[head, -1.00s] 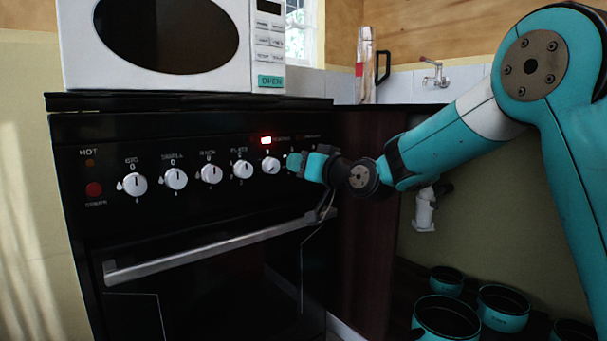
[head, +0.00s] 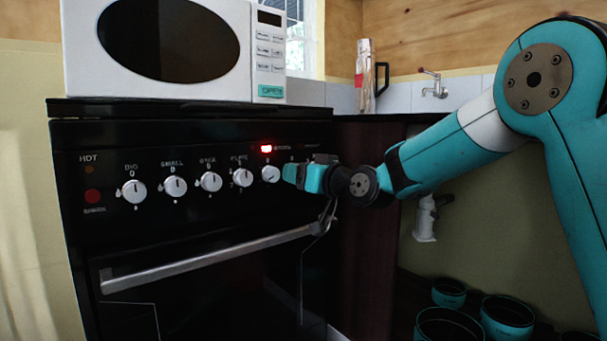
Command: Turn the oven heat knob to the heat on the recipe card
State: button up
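The black cooker (head: 200,230) has a row of white knobs along its front panel. The rightmost knob that shows clearly (head: 271,174) sits just below a lit red lamp (head: 266,149). My gripper (head: 288,173) is at the right end of the panel, just right of that knob. The teal fingers are seen from the side and cover the panel there, so any knob behind them is hidden. I cannot tell whether they are open or touching something. The knob labels are too small to read surely. No recipe card can be made out.
A white microwave (head: 260,50) stands on the cooker top. The oven door handle (head: 200,262) runs below the knobs, under my gripper. Several teal pots (head: 508,312) sit low at the right. A tap (head: 433,88) is on the back wall.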

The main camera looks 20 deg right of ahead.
jog(key=p+v, duration=0.1)
jog(key=v, duration=1.6)
jog(key=shift+s, duration=0.2)
